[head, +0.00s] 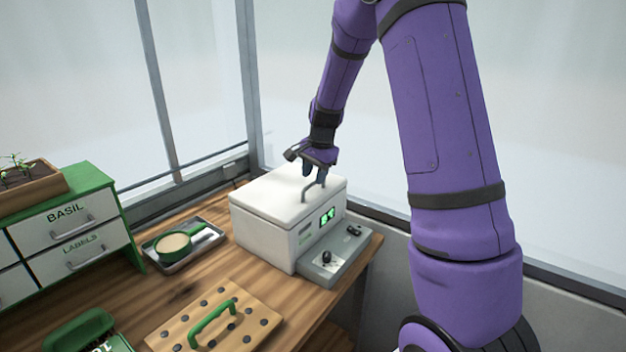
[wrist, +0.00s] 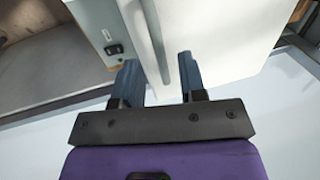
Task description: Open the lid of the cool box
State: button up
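The cool box (head: 263,239) is a white box on the wooden bench, with a green lit display on its front. Its white lid (head: 275,190) lies flat and looks shut. A grey-green bar handle (head: 308,190) stands up at the lid's right side. My gripper (head: 314,180) is at the handle, over the lid. In the wrist view my gripper (wrist: 158,75) has its two dark fingers apart. The pale handle bar (wrist: 153,40) runs between them, with gaps visible on both sides. The head view is too small to show contact.
A grey control panel (head: 335,262) with knobs adjoins the cool box. A tray (head: 170,262) with a green-handled sieve lies to its left. A wooden board (head: 240,330) with a green handle is in front. Green-framed drawers (head: 75,222) stand at the far left. Windows are behind.

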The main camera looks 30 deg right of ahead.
jog(key=shift+w+f, duration=0.2)
jog(key=shift+f, duration=0.85)
grip_shut()
jog(key=shift+a+r, duration=0.1)
